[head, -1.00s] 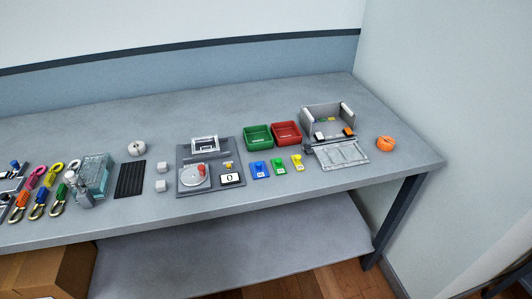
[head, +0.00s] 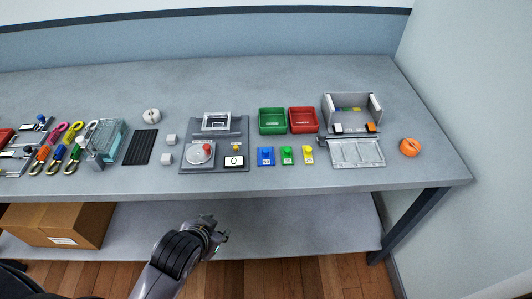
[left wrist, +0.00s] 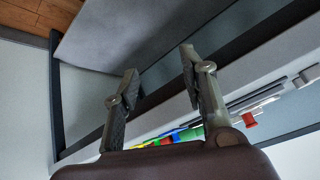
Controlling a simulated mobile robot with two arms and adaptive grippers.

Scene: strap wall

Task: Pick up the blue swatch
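The blue swatch (head: 265,156) lies flat near the table's front edge, with a small raised blue part on it. It is leftmost in a row with a green swatch (head: 287,155) and a yellow swatch (head: 308,155). My left gripper (head: 220,237) is in front of the table, below and left of the blue swatch and apart from it. In the left wrist view my left gripper (left wrist: 158,62) has its two fingers spread with nothing between them. Small blue, green and yellow patches show there beyond the gripper, partly hidden. My right gripper is not in view.
Behind the swatches stand a green bin (head: 272,121) and a red bin (head: 303,120). A grey device with a red knob (head: 207,148) is just left of the blue swatch. A grey open box (head: 352,109) stands right. The table's front strip is clear.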

